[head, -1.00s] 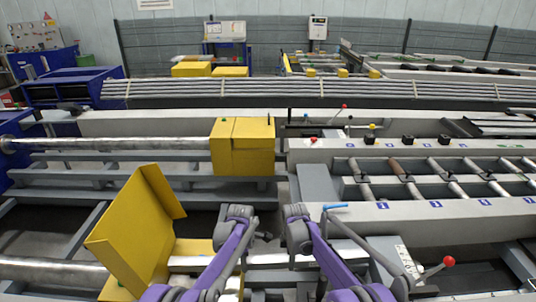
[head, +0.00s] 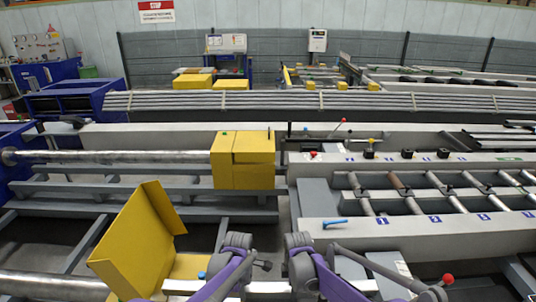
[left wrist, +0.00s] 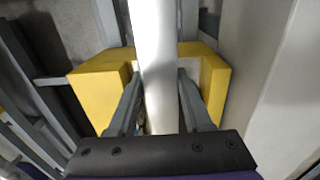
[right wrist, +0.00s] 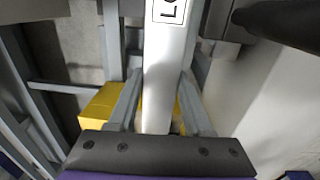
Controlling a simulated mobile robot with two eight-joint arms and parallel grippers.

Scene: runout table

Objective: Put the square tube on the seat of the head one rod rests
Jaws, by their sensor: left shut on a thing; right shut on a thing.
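A pale square tube (head: 182,286) lies crosswise low in the head view, partly hidden behind my arms. My left gripper (head: 238,250) is shut on it; in the left wrist view the tube (left wrist: 153,35) runs between the fingers, over a yellow U-shaped block (left wrist: 100,88). My right gripper (head: 300,252) is shut on it further right; in the right wrist view the tube (right wrist: 167,55) carries a framed black mark. Rod rests (head: 447,190) with rods across them stand at right, with small blue labels too small to read surely. I cannot tell which seat is the head one.
An open yellow cover (head: 137,240) rises at near left. A closed yellow box (head: 242,160) ends a long bar (head: 130,156) behind. A blue handle (head: 335,223) and a red-knobbed lever (head: 447,279) stand near my right arm. Pale bench (head: 430,233) borders the rests.

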